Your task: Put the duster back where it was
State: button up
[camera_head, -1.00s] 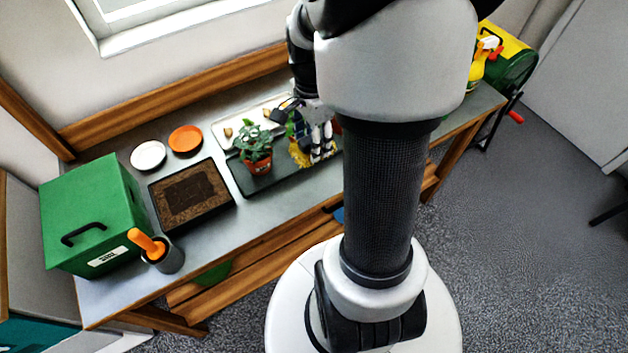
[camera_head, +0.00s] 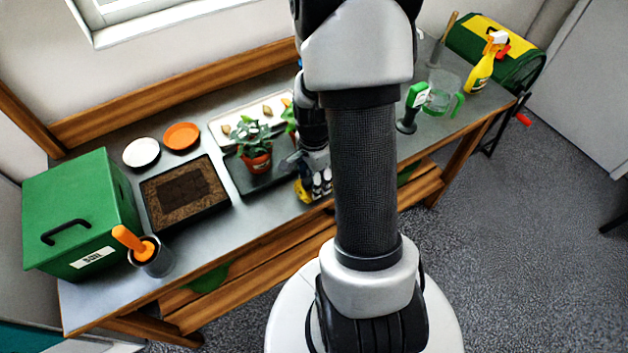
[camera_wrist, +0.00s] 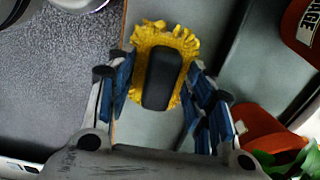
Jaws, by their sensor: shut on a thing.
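The duster (camera_wrist: 163,76) has a yellow fringed head and a black handle or back. In the wrist view it sits between the blue-padded fingers of my gripper (camera_wrist: 160,90), which is shut on it. In the head view my gripper (camera_head: 315,182) is near the bench's front edge, right of the potted plants. A bit of the duster's yellow fringe (camera_head: 302,193) shows beside the fingers there. My arm hides part of the bench behind it. Whether the duster touches the bench top is not clear.
Left of my gripper stand a potted plant (camera_head: 257,163) on a dark tray (camera_head: 238,178), a soil tray (camera_head: 222,200) and a green box (camera_head: 75,195). To the right are a green-handled tool (camera_head: 417,95), a clear jug (camera_head: 440,92) and a yellow spray bottle (camera_head: 480,72).

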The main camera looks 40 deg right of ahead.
jog(key=shift+f, duration=0.2)
jog(key=o, duration=1)
jog(key=shift+o, duration=0.2)
jog(key=shift+r, duration=0.1)
